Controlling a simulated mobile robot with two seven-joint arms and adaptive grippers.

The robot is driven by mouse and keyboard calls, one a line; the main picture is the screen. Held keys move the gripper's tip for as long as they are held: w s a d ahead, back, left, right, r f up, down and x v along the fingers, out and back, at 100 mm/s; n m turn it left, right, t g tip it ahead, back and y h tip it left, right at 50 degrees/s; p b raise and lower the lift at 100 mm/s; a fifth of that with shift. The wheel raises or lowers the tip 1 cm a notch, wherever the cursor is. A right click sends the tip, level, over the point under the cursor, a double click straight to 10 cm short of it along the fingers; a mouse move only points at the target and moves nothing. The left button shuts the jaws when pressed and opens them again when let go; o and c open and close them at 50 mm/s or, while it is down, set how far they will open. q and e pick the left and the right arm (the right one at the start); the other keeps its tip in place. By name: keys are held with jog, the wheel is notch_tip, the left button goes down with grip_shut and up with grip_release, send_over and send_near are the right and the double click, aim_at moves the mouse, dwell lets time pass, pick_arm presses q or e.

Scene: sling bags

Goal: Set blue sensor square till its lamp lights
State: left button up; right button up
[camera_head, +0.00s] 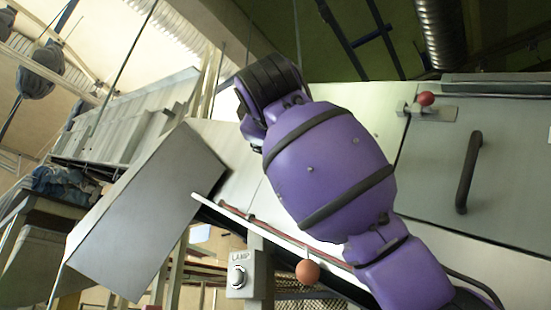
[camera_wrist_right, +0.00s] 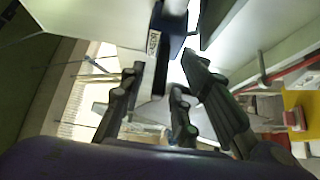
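In the right wrist view, a dark blue block (camera_wrist_right: 174,22), apparently the sensor, is at the top centre beside a small white label (camera_wrist_right: 153,43) with dark lettering too small to read surely. My right gripper (camera_wrist_right: 163,65) has its black fingers spread apart below it. The fingertips are close to the block and label; I cannot tell whether they touch. In the head view my purple right arm crosses the middle, and its fingers and the sensor are hidden. A grey box marked LAMP (camera_head: 246,262) has a pale round lamp (camera_head: 237,277) that looks unlit. My left gripper is out of view.
A large grey sheet-metal chute (camera_head: 150,215) is left of my arm. A panel (camera_head: 500,170) with a black handle (camera_head: 468,172) and red knob (camera_head: 426,98) is at right. An orange ball (camera_head: 307,272) is near the lamp box. Metal surfaces crowd the wrist.

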jog(key=v, duration=1.1)
jog(key=shift+s, duration=0.4)
jog(key=shift+f, duration=0.2)
